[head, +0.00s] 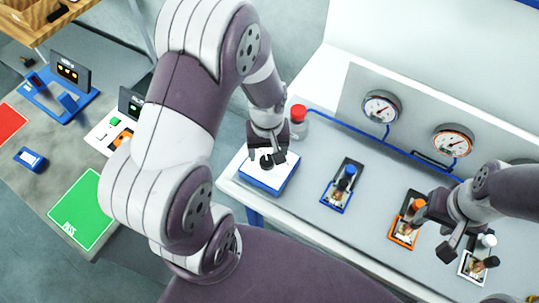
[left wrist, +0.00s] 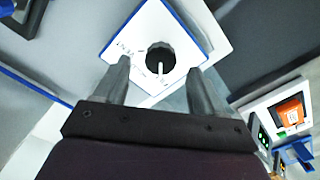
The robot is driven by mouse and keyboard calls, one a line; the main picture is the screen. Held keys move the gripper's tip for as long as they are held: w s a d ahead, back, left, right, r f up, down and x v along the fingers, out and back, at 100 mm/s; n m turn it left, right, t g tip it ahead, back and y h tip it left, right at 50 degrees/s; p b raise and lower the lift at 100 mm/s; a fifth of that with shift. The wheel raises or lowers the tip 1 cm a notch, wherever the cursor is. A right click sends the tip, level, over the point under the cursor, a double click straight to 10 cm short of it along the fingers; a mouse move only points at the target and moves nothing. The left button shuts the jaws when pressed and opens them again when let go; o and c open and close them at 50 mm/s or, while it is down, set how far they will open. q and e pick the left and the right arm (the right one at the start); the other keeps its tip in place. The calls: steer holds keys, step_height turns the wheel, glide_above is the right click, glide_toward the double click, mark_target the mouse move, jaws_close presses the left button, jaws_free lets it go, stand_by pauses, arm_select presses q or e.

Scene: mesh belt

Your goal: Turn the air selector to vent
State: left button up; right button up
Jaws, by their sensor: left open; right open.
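The air selector is a white-topped box with blue sides (head: 270,180) at the table's near left corner. Its round black knob (left wrist: 153,55) has a white pointer, which points toward the bottom of the left wrist view. Small lettering on the white face (left wrist: 145,22) is too small to read surely. My left gripper (head: 267,156) is open over the knob, which lies between its fingers in the left wrist view; contact cannot be told. In the head view the gripper partly hides the knob. My right gripper (head: 433,232) is open and empty, above the table at right.
Blue-handled (head: 336,196) and orange-handled (head: 403,231) valve units stand to the right, with two gauges (head: 381,106) behind. A side bench with a green PASS mat (head: 80,210) is at left.

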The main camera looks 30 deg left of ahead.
mark_target(267, 161)
arm_select(q)
step_height(267, 161, down, 3)
steer(key=shift+a, duration=0.1)
steer(key=shift+f, duration=0.4)
steer(key=c, duration=1.1)
steer(key=shift+o, duration=0.2)
